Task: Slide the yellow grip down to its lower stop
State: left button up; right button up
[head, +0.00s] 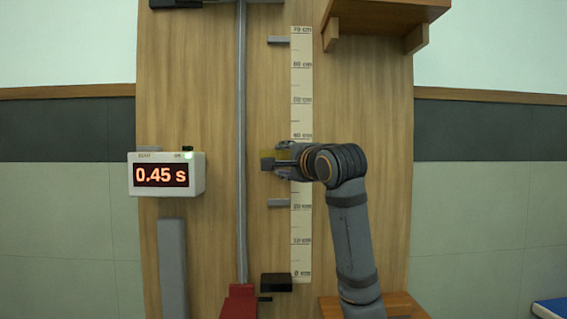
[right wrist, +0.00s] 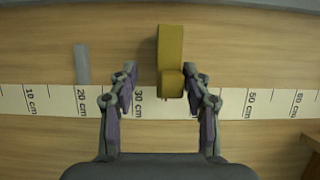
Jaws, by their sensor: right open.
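The yellow grip (head: 266,161) is a small block in front of the wooden board, beside the scale a little below its 40 cm mark. In the right wrist view the yellow grip (right wrist: 171,45) is between the two fingers of my right gripper (right wrist: 160,76). My right gripper (head: 284,161) is open around it, with a clear gap on the left finger's side; the right finger is close, and I cannot tell if it touches. A short grey bar (head: 279,203) sits below the grip near 20 cm; it also shows in the wrist view (right wrist: 81,63). My left gripper is not seen.
The white scale (head: 302,230) runs vertically on the board. Another grey bar (head: 279,40) is higher up. A grey vertical rail (head: 242,120) and a timer reading 0.45 s (head: 166,174) stand left. A black block (head: 276,282) is near 0 cm. A wooden shelf (head: 385,15) is at upper right.

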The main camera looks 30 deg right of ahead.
jog(key=shift+f, duration=0.1)
jog(key=shift+s+f+b, duration=0.15)
jog(key=shift+s+b, duration=0.2)
jog(key=shift+s, duration=0.1)
jog(key=s+a+b, duration=0.1)
jog(key=s+b, duration=0.3)
jog(key=s, duration=0.7)
jog(key=shift+a, duration=0.4)
